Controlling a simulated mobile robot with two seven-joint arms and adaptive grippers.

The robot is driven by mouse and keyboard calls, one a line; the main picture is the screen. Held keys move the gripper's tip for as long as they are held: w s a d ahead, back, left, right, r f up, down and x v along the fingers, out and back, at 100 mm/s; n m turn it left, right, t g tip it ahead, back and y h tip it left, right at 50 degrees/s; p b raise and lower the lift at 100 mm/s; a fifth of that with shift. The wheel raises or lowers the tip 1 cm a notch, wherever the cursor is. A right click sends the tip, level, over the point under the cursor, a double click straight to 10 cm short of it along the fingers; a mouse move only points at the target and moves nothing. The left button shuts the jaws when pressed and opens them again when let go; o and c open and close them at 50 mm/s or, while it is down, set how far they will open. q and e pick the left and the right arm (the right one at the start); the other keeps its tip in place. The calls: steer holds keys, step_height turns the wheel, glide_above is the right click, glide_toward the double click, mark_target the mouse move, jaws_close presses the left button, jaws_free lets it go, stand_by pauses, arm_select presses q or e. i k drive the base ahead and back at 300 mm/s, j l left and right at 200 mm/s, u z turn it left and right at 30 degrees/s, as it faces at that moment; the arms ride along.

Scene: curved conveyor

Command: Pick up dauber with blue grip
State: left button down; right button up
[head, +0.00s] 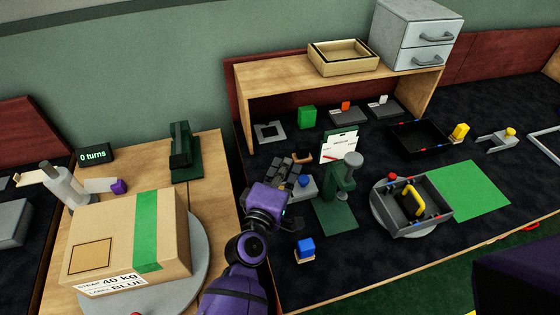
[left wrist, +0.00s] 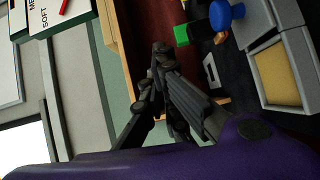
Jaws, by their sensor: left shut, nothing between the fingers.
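A blue block on a pale base (head: 305,246) stands on the dark bench top in front of the green press; it looks like a dauber with a blue grip. A round blue knob (head: 303,180) shows on a small grey piece just right of my left gripper (head: 284,172). A blue knob (left wrist: 226,14) also shows at the top of the left wrist view; I cannot tell which blue thing it is. My left gripper is shut and empty above the bench, its fingers (left wrist: 162,62) together and touching neither blue thing. My right gripper is out of view.
A green press (head: 341,187) with a white card stands right of my left gripper. A grey tray (head: 432,221) on a turntable and a green mat (head: 469,190) lie farther right. A large cardboard box (head: 125,238) stands at left. A wooden shelf (head: 335,75) spans the back.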

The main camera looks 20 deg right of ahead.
mark_target(303, 253)
steer(key=k+j, duration=0.8)
steer(key=j, duration=0.1)
